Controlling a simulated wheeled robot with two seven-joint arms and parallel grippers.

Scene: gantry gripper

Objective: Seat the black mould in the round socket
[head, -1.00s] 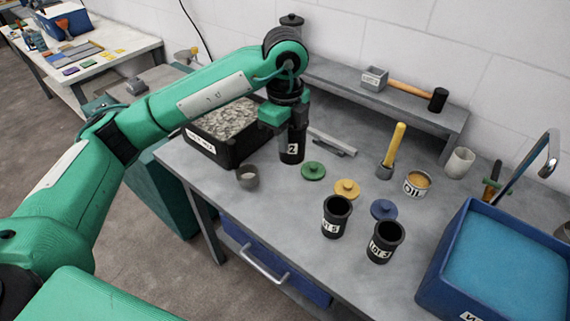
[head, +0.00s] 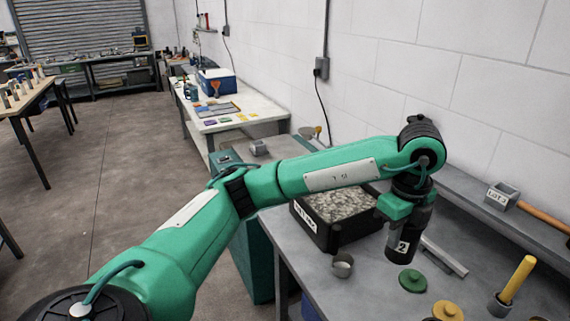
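My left gripper (head: 404,212) is shut on the black mould (head: 398,252), a dark upright cylinder with a white label reading 2. The mould is over the grey workbench, between the gravel tray and the green lid; I cannot tell whether its base touches the bench. A small grey round cup (head: 342,266) stands on the bench to the left of the mould. I cannot make out for certain which thing is the round socket. My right gripper is not in view.
A black tray of gravel (head: 322,236) stands behind the cup. A green lid (head: 412,281), a yellow lid (head: 448,312) and a yellow-handled tool (head: 517,277) are at right. A raised shelf (head: 470,206) runs along the wall. Open floor (head: 120,190) lies at left.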

